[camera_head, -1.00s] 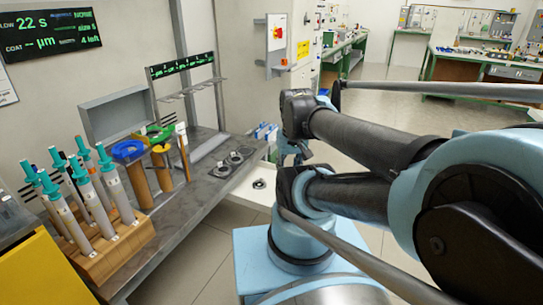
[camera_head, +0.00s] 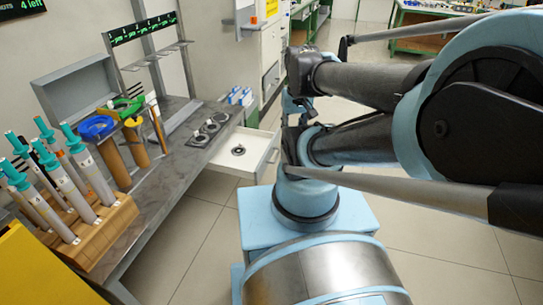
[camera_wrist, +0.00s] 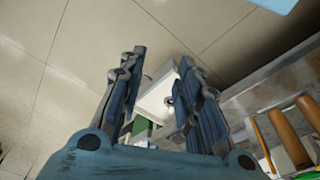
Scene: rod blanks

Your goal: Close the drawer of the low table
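The low table (camera_head: 165,185) has a dark grey top and runs along the left wall in the head view. Its white drawer (camera_head: 266,158) is pulled out from the table's far part, with a dark ring-like part lying inside. In the wrist view the drawer (camera_wrist: 158,98) shows as a white box between and beyond the fingers. My gripper (camera_wrist: 160,68) is open and empty, its two fingers well apart. I cannot tell how far it is from the drawer. In the head view my gripper is not clearly seen behind my arm.
A yellow box (camera_head: 40,270) is at the near left. The tiled floor before the drawer is clear.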

